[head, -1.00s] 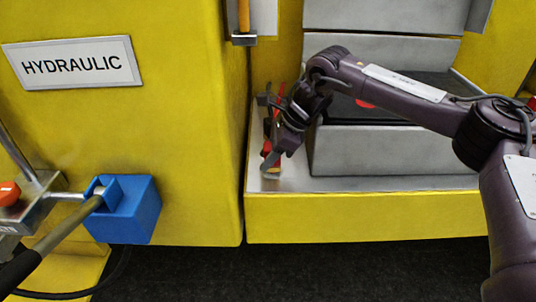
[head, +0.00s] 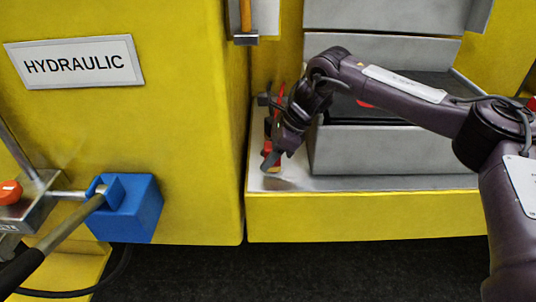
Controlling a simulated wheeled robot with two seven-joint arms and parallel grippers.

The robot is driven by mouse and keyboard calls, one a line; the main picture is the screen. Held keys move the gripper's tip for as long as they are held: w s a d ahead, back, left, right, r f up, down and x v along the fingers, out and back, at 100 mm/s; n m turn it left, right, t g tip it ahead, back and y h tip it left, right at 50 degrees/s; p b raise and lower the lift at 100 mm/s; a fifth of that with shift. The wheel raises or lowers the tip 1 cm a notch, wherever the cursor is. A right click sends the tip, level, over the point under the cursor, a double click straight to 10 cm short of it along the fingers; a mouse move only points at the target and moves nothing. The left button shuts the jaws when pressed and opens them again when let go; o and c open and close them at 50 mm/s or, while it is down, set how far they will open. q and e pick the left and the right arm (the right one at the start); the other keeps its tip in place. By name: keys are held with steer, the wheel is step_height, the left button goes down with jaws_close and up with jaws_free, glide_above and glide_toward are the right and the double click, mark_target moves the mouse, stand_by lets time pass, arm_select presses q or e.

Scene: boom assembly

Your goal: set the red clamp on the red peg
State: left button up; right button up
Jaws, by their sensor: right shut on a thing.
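My right gripper (head: 284,138) reaches in from the right, over the narrow left end of the grey ledge. It is shut on a slim red clamp (head: 268,150), of which red parts show above and below the fingers. A small yellow part shows near its lower end. The gripper and wrist hide much of the clamp. I cannot make out the red peg or tell whether the clamp touches it. My left gripper is not in view.
A grey open bin (head: 395,150) stands just right of the gripper, with a small red thing (head: 365,104) partly behind my arm. The yellow HYDRAULIC cabinet (head: 180,120) rises close on the left. A blue block (head: 137,208) and metal bar (head: 68,222) are at lower left.

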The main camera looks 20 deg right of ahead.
steer(key=shift+s+f+b, duration=0.2)
steer(key=shift+f+b, duration=0.15)
steer(key=shift+f, duration=0.7)
steer(key=shift+r, duration=0.2)
steer(key=shift+r+p, duration=0.3)
steer(key=shift+p, duration=0.2)
steer(key=shift+w+d+r, duration=0.2)
steer(key=shift+w+r, duration=0.05)
steer(key=shift+r, duration=0.05)
steer(key=shift+d+p, duration=0.15)
steer(key=shift+p, duration=0.15)
